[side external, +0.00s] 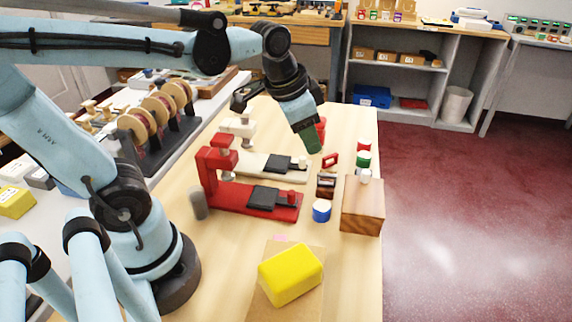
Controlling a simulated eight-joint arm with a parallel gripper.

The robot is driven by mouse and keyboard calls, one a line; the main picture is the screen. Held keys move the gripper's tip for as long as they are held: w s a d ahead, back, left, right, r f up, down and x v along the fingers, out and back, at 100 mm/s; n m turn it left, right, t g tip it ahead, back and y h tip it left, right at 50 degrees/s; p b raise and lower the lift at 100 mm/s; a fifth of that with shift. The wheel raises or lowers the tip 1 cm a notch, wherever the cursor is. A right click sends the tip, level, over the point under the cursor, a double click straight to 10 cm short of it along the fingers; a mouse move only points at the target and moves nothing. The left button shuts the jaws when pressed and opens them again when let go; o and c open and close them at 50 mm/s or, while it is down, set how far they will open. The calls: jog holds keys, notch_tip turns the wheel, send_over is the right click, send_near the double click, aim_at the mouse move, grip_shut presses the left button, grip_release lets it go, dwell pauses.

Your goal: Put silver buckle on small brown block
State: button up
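The small brown block (326,191) stands on the wooden counter, left of a larger brown block. A small dark and pale shape shows at its top, too small to tell whether it is the silver buckle. I cannot make out the silver buckle for certain elsewhere. A red frame-shaped buckle (331,160) stands just behind the small block. My gripper (311,141) points down above the counter, behind and slightly left of the small block and apart from it. Its dark green end is small; I cannot see whether the fingers are apart or hold anything.
The larger brown block (362,208) stands at the counter's right edge. Red (215,175) and cream presses stand left. A yellow sponge (290,273) lies in front.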

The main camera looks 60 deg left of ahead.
jog(key=s+f+n+t, duration=0.1)
jog(key=s+n+t, duration=0.1)
jog(key=s+f+n, duration=0.1)
jog(key=shift+s+d+f+t, duration=0.3)
jog(key=shift+s+t, duration=0.05)
jog(key=shift+t, duration=0.05)
dwell(1.1)
